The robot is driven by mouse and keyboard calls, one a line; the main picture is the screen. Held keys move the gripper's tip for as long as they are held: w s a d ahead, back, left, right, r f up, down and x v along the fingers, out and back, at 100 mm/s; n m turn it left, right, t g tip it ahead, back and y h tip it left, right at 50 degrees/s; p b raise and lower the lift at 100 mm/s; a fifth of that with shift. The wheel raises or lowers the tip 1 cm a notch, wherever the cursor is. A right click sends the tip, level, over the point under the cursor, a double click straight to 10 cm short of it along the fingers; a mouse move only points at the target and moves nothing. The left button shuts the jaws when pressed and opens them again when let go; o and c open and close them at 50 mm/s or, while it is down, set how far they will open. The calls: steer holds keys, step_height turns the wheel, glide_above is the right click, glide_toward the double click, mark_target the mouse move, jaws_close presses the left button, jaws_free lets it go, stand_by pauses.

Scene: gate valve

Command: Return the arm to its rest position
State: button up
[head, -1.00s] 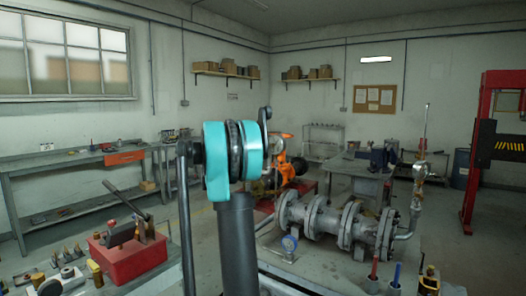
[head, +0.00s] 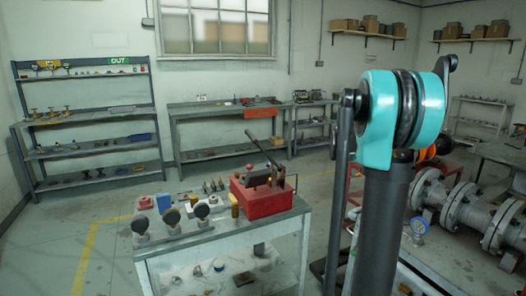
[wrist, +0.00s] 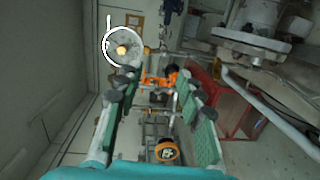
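My arm (head: 385,150) stands upright at the right of the head view, with a teal joint at its top. My gripper (wrist: 158,92) shows in the wrist view. Its two fingers with green pads are spread apart, and nothing is held between them. The gripper itself does not show in the head view. Grey flanged piping (head: 470,212) runs behind my arm at the right edge of the head view, partly cut off. Orange parts (wrist: 160,80) show beyond the fingers in the wrist view, apart from them as far as I can tell.
A cart (head: 225,238) with a red toolbox (head: 264,197) and several small parts stands left of my arm. A shelf rack (head: 90,130) and a workbench (head: 215,140) line the back. Floor with a yellow line (head: 90,258) is clear at the left.

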steer(key=s+a+f+m+y, duration=0.1)
steer(key=s+a+f+y, duration=0.7)
steer(key=s+a+f, duration=0.8)
steer(key=s+a+f+m+g+y, duration=0.1)
steer(key=s+a+f+y, duration=0.7)
steer(key=s+a+f, duration=0.8)
steer(key=a+f+m, duration=0.1)
steer(key=a+f, duration=0.2)
steer(key=a, duration=0.1)
steer(key=shift+s, duration=0.3)
steer(key=shift+d, duration=0.1)
